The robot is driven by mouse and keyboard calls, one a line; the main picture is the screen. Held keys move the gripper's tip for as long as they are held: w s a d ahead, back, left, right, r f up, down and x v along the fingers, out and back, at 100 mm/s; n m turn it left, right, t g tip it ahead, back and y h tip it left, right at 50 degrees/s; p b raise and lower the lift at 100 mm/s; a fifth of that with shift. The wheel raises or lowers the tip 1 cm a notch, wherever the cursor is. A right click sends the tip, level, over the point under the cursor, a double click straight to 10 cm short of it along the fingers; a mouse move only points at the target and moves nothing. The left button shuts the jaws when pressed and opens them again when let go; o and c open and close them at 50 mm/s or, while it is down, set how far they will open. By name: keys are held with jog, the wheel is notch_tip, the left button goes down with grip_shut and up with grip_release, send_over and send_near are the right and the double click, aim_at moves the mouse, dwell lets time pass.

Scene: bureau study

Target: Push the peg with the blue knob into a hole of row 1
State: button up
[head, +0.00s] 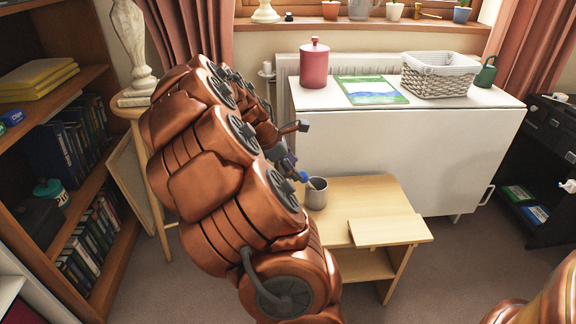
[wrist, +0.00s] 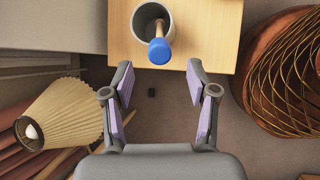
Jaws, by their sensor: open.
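The peg's blue knob (wrist: 159,53) shows in the wrist view, with its wooden shaft (wrist: 159,28) leaning in a grey cup (wrist: 138,21). In the head view the blue knob (head: 303,177) sticks out at the left of the cup (head: 317,194), which stands on a small wooden table (head: 350,190). My gripper (wrist: 160,76) is open and empty, its fingertips just short of the knob and on either side of it. In the head view my arm largely hides the gripper. I cannot make out any row of holes.
A flat wooden board (head: 390,230) lies at the small table's front right. Behind stands a white cabinet (head: 420,160) with a red canister (head: 314,64) and a basket (head: 438,75). A bookshelf (head: 75,85) is at the left. A pleated lampshade (wrist: 65,110) shows in the wrist view.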

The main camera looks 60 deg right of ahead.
jog(key=shift+p+x, duration=0.75)
jog(key=shift+x, duration=2.4)
grip_shut()
jog(key=p+v, duration=0.6)
jog(key=v, duration=0.5)
jog(key=shift+p, duration=0.4)
